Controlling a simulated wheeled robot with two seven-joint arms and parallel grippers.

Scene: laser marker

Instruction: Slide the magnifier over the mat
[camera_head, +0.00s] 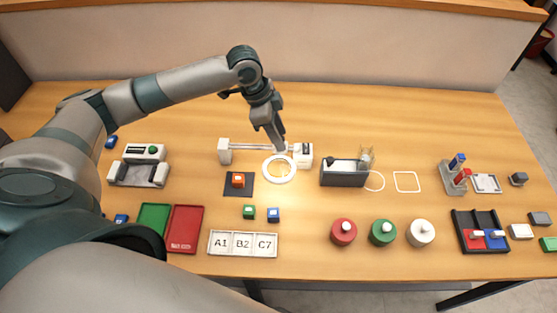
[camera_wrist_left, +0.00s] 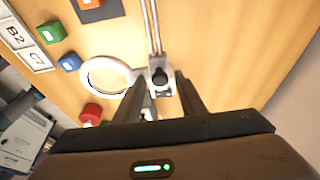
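The magnifier (camera_head: 279,168) is a white ring on a carriage that rides a rail (camera_head: 252,147) between two white end blocks. Its ring (camera_wrist_left: 106,75) and the dark knob (camera_wrist_left: 160,77) of its carriage show in the left wrist view. The dark square mat (camera_head: 230,190) lies left of the ring, with an orange cube (camera_head: 238,180) on it; the ring is not over the mat. My left gripper (camera_head: 281,147) points down at the rail's right part. In the left wrist view its fingers (camera_wrist_left: 163,85) are apart, on either side of the knob. My right gripper is not in view.
Green (camera_head: 249,211) and blue (camera_head: 273,214) cubes lie in front of the mat, behind a labelled A1-B2-C7 tray (camera_head: 242,255). A dark open box (camera_head: 344,178) stands right of the rail. Red, green and white round knobbed pieces (camera_head: 382,232) stand front right.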

